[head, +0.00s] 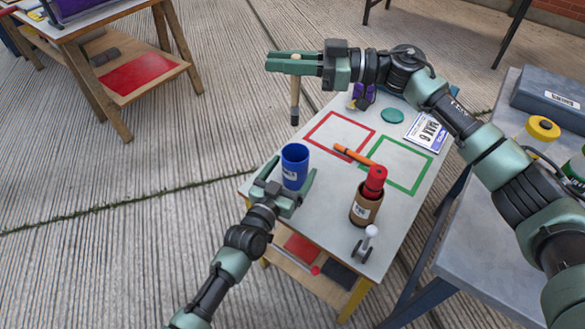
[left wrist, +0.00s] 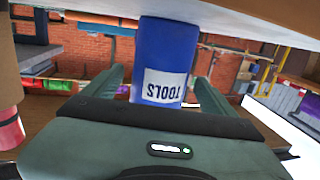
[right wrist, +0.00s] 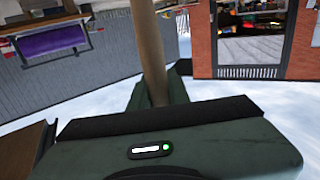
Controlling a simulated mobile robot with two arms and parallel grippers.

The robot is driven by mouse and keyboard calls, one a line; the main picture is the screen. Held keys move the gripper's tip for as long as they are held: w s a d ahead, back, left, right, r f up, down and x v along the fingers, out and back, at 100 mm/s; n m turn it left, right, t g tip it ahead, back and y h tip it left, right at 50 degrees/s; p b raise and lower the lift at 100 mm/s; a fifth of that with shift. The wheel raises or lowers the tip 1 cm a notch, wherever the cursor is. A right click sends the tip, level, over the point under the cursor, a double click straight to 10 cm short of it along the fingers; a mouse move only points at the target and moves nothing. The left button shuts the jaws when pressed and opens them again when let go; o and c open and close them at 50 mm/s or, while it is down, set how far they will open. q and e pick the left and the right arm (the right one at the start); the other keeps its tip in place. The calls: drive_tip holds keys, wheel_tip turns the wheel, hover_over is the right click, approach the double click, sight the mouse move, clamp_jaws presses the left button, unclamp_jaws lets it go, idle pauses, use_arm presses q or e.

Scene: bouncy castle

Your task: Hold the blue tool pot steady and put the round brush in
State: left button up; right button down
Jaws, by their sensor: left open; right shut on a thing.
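The blue tool pot (head: 294,168) stands upright near the left edge of the small table. In the left wrist view the blue pot (left wrist: 165,40), labelled TOOLS, shows between the fingers. My left gripper (head: 288,181) is open around the pot, one finger on each side, with gaps visible in the left wrist view. My right gripper (head: 275,62) is shut on the round brush (head: 294,96), beyond the pot and above it. The brush hangs with its wooden handle up and dark end down. In the right wrist view only its handle (right wrist: 149,50) shows; the dark end is hidden.
A brown pot (head: 361,210) with a red item stands right of the blue pot. An orange marker (head: 352,155) lies between red and green outlined squares. A white-knobbed item (head: 366,243) is near the front. A card (head: 427,131) and teal disc (head: 392,116) lie farther back.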

use_arm(q)
drive_tip(key=shift+w+d, duration=0.15)
drive_tip(key=shift+w, duration=0.15)
drive_tip(key=c, duration=1.8)
drive_tip(key=shift+o, duration=0.2)
use_arm(e)
wheel_tip(320, 180, down, 13)
drive_tip(key=c, duration=1.3)
unclamp_jaws()
drive_tip(key=shift+o, duration=0.2)
drive_tip(key=shift+d, duration=0.1)
